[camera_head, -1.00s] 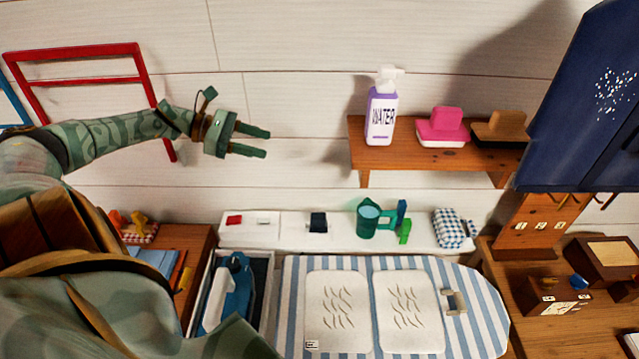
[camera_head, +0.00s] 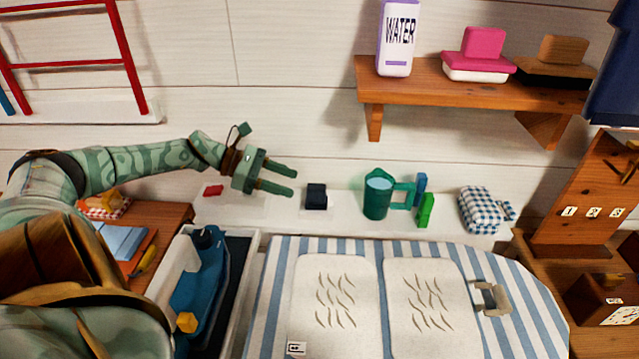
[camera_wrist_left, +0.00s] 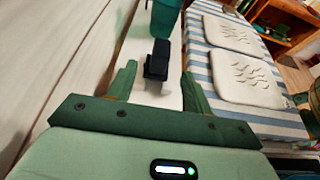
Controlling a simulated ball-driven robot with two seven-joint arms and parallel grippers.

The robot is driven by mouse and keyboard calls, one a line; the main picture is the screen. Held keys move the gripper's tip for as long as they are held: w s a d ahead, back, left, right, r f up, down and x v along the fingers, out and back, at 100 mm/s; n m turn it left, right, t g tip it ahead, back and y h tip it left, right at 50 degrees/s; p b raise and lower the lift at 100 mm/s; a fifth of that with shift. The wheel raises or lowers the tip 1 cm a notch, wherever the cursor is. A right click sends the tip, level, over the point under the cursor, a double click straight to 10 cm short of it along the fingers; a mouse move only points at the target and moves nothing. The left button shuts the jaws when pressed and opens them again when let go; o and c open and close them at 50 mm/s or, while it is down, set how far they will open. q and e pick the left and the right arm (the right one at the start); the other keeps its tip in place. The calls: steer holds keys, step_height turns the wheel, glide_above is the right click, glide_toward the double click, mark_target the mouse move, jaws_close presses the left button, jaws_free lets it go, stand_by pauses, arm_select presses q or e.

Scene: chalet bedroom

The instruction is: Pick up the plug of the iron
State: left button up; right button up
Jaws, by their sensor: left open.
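A small dark block (camera_head: 316,196), which may be the plug, stands on the white ledge along the wall. My left gripper (camera_head: 293,182) is open and empty, its fingers pointing right toward the block. In the left wrist view the dark block (camera_wrist_left: 157,60) shows beyond and between the open fingertips (camera_wrist_left: 158,73), apart from both. The blue iron (camera_head: 203,280) with a yellow knob lies in a white-edged tray (camera_head: 250,250) at the lower left. I cannot see a cord between iron and block. My right gripper is not in view.
The striped ironing board (camera_head: 270,300) is in front, and a wooden shelf (camera_head: 430,85) hangs above.

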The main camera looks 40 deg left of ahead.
mark_target(326, 196)
arm_select(q)
steer(key=b+x, duration=0.1)
steer(key=x, duration=0.4)
steer(key=b+x, duration=0.2)
steer(key=x, duration=0.3)
steer(key=shift+w, duration=0.1)
steer(key=shift+r, duration=0.1)
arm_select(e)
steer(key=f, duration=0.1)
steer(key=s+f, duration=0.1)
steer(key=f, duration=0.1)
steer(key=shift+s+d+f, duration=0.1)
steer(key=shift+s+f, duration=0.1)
arm_select(q)
steer(key=c, duration=1.1)
